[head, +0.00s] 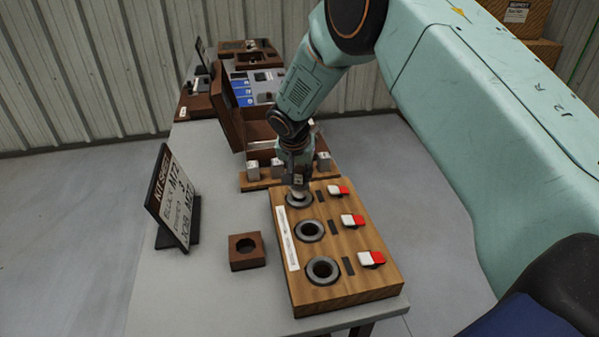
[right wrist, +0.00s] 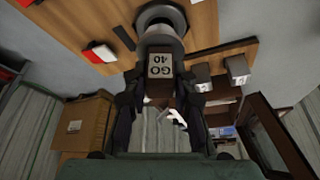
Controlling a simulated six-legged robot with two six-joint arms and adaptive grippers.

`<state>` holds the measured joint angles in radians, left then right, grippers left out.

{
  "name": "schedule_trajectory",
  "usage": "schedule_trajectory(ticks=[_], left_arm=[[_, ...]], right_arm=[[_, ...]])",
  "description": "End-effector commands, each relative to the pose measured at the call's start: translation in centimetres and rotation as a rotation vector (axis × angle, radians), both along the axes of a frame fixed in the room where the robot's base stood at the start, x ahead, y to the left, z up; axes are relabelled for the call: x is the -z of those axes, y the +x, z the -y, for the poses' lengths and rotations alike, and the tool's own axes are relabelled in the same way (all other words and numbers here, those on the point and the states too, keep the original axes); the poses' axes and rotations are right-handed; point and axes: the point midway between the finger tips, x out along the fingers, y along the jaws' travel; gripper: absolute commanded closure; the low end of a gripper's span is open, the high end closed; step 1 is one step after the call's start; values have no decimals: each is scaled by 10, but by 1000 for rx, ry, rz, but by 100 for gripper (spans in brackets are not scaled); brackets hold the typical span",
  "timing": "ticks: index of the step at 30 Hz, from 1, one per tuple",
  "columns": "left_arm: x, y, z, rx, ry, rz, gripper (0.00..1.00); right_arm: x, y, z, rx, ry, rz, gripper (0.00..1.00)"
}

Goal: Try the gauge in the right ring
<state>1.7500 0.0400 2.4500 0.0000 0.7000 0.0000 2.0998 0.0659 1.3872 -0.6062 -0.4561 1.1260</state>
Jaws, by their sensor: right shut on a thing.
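My right gripper (head: 297,175) reaches down over the farthest ring (head: 307,203) on the wooden board (head: 345,285). It is shut on a gauge whose block end reads "GO 40" in the right wrist view (right wrist: 160,66). The gauge's grey round end points at a dark ring (right wrist: 160,14) and overlaps it in the picture. I cannot tell how far it is inside. A middle ring (head: 309,231) and a near ring (head: 322,270) on the board are empty. My left gripper is in neither view.
Red-and-white blocks (head: 352,221) lie beside the rings. A brown block with a hole (head: 246,251) and a black sign (head: 172,195) stand to the left on the grey table (head: 205,280). Behind the board, a wooden rack (head: 262,183) holds other grey blocks, with a brown case (head: 222,110) beyond.

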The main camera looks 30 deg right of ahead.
Motion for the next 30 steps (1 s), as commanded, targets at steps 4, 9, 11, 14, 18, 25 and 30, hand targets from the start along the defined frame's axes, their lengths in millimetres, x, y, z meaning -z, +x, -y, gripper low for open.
schedule_trajectory(ticks=[4, 9, 11, 14, 18, 25, 30], left_arm=[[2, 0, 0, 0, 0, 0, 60], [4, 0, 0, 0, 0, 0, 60], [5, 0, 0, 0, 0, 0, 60], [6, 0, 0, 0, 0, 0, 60], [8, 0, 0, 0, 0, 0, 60], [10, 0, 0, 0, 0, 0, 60], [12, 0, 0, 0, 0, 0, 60]], right_arm=[[2, 1, 0, 0, -1, 2, 100], [4, 1, 0, 0, -1, 2, 100], [5, 1, 0, 0, -1, 2, 100], [6, 1, 0, 0, -1, 2, 100], [8, 1, 0, 0, -1, 2, 100], [11, 1, 0, 0, -1, 2, 100], [13, 1, 0, 0, -1, 2, 100]])
